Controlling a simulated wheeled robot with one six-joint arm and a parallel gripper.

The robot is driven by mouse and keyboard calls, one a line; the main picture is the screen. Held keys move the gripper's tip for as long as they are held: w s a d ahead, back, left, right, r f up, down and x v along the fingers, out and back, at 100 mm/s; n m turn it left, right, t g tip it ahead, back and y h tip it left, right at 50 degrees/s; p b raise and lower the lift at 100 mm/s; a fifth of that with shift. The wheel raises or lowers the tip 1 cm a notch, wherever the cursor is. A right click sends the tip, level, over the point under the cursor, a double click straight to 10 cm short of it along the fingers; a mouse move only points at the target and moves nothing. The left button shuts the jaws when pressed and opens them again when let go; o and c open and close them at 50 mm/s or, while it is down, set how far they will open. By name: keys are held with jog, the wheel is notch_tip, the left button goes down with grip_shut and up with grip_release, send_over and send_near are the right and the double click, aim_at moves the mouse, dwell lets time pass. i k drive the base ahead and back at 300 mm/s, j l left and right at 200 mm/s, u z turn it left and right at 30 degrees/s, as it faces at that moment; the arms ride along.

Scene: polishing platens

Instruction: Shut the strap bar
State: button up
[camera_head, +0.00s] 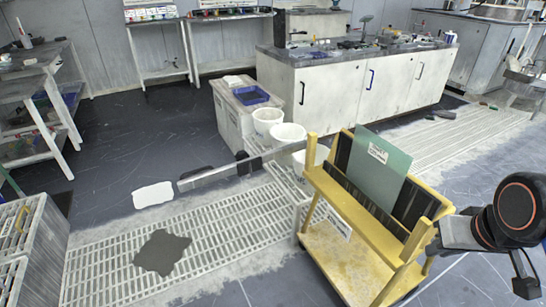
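The strap bar (212,175) is a long, thin grey bar with dark sections. It sticks out to the left from near the far left post of a yellow rack (345,278), over the floor grating and in front of the white buckets. It stands swung away from the rack's front; its joint at the post is too small to make out. The rack holds a green sheet (378,166) with a white label and dark slabs (362,202) upright. My gripper (431,250) is at the right edge of the rack, far from the bar, partly hidden; its fingers are unclear.
White buckets (268,122) and a grey cabinet with a blue tray (250,95) stand behind the bar. A white counter (345,85) is at the back. Floor left of the rack is mostly clear.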

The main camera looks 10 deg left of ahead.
aim_at(247, 166)
jog(key=u, duration=1.25)
jog(key=i+j+u, duration=0.25)
jog(key=i+u, duration=0.15)
jog(key=i+j+u, duration=0.15)
jog(key=i+u, duration=0.25)
jog(key=i+l+z, duration=0.1)
jog(key=i+z, duration=0.3)
jog(key=i, duration=0.4)
jog(key=i+j+z, duration=0.15)
jog(key=i+z, duration=0.25)
jog(key=i, duration=0.4)
jog(key=i+z, duration=0.15)
jog(key=i, duration=0.65)
jog(key=i+j+z, duration=0.2)
jog(key=i, duration=0.6)
jog(key=i+z, duration=0.1)
jog(key=z, duration=0.4)
jog(key=i+z, duration=0.1)
jog(key=z, duration=0.4)
jog(key=i+j+z, duration=0.1)
jog(key=z, duration=3.1)
jog(key=k+j+u, duration=0.1)
jog(key=k+j, duration=0.4)
